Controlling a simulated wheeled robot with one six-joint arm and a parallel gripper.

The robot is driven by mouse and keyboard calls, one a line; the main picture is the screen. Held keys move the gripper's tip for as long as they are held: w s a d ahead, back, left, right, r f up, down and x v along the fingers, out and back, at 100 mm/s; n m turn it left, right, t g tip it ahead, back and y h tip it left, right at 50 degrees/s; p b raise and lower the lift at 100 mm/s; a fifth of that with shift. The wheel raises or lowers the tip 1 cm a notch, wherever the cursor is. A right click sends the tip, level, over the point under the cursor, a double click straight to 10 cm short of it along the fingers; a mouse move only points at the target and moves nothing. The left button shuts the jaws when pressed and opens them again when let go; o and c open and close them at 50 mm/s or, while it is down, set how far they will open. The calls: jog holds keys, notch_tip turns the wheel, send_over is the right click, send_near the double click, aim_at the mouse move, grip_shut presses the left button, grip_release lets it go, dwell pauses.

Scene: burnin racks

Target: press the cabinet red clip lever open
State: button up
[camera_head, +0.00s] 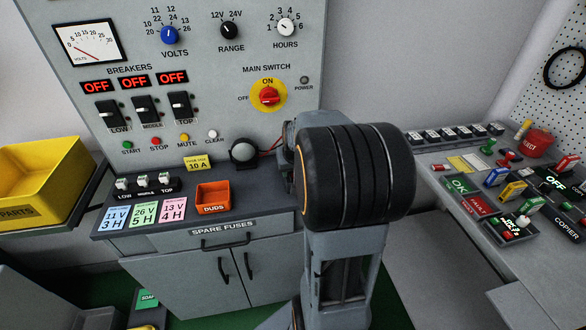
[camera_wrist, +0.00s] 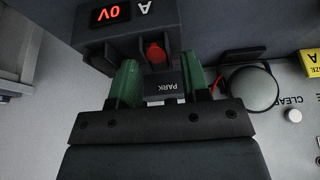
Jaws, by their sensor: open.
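In the wrist view, a red lever (camera_wrist: 156,53) shows on the front of a dark block (camera_wrist: 125,40) with a red 0V display and the letter A, all upside down. My gripper (camera_wrist: 160,88) is open, with its two green fingers apart on either side of the lever's line and nothing seen between them but a small PARK label (camera_wrist: 162,88). The fingertips reach close to the block; I cannot tell whether they touch it. In the head view, my arm hides the gripper, the block and the lever.
The grey cabinet panel (camera_head: 215,90) carries dials, breakers showing OFF and a red main switch (camera_head: 267,96). A round grey dome (camera_wrist: 250,88) and thin red wires lie beside the gripper. An orange duds bin (camera_head: 213,196) stands on the ledge. A crowded side bench (camera_head: 455,215) is at right.

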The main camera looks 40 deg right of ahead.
jog(key=shift+c, duration=0.4)
grip_shut()
jog(key=shift+w+r+g+p, duration=0.1)
jog(key=shift+r+g+p, duration=0.3)
jog(key=shift+p, duration=0.7)
jog(key=shift+g+y+p, duration=0.3)
jog(key=shift+y+p, duration=0.1)
jog(key=shift+p, duration=0.4)
jog(key=shift+w+d+f+g+y+p, duration=0.15)
jog(key=shift+w+g+y+p, duration=0.15)
jog(key=shift+g+p, duration=0.7)
jog(key=shift+f+y+p, duration=0.3)
jog(key=shift+f+p, duration=0.05)
jog(key=shift+p, duration=0.1)
jog(key=shift+o, duration=0.4)
grip_release()
